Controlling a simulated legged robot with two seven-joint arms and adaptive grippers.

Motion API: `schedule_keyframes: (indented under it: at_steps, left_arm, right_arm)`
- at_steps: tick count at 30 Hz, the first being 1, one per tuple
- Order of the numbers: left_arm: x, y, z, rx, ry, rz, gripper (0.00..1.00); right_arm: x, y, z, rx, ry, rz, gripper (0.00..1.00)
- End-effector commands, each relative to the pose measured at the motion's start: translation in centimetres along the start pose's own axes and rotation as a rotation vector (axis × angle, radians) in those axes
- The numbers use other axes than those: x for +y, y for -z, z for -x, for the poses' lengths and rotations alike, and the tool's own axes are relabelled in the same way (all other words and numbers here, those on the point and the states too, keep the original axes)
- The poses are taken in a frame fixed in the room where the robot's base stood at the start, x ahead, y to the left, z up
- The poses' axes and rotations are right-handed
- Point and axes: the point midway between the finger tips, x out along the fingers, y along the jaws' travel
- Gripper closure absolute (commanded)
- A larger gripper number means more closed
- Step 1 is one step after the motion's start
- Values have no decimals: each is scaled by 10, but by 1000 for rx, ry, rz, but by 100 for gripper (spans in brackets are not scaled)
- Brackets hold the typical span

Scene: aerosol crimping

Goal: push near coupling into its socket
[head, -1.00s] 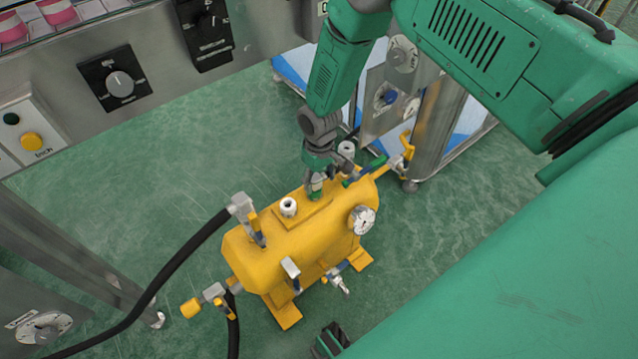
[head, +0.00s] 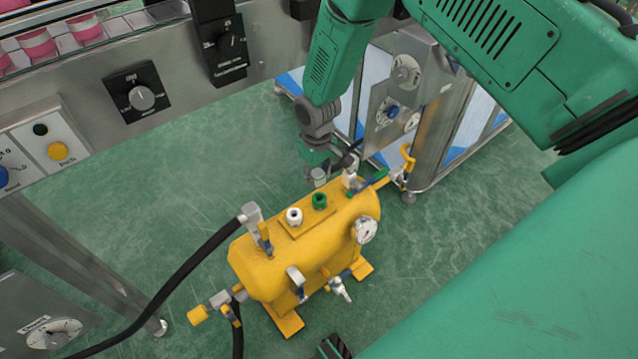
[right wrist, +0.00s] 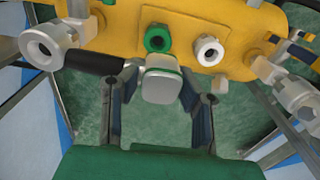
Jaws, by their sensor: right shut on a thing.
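The yellow tank (head: 310,250) stands on the floor. Its top plate carries a white ringed fitting (head: 294,216) and a green ringed fitting (head: 319,201); in the right wrist view the green one (right wrist: 157,38) and the white one (right wrist: 209,51) show open bores. My right gripper (head: 323,180) is beside the tank's far side, apart from both fittings. It is shut on a pale grey rounded coupling (right wrist: 162,86), seen between its fingers (right wrist: 158,100). The coupling's mating end is hidden.
A valve with a black hose (head: 190,270) is at the tank's left end. A gauge (head: 366,230) faces front. Machine cabinets border the back.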

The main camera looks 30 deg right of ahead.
Motion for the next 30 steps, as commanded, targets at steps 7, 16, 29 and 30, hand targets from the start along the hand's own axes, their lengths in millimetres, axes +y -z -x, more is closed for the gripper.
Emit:
schedule_keyframes:
  at_steps: [7, 16, 29, 30]
  left_arm:
    - [0, 0, 6, 0, 0, 0, 65]
    - [0, -1, -14, 0, 0, 0, 65]
    - [0, -2, -32, 0, 0, 0, 65]
    - [0, -2, -35, 0, 0, 0, 65]
  right_arm:
    - [21, 3, 37, 3, 4, -6, 100]
    - [96, 4, 75, 3, 20, -11, 100]
    - [111, 1, 70, 0, 31, -5, 100]
    - [112, 1, 66, 0, 31, -5, 100]
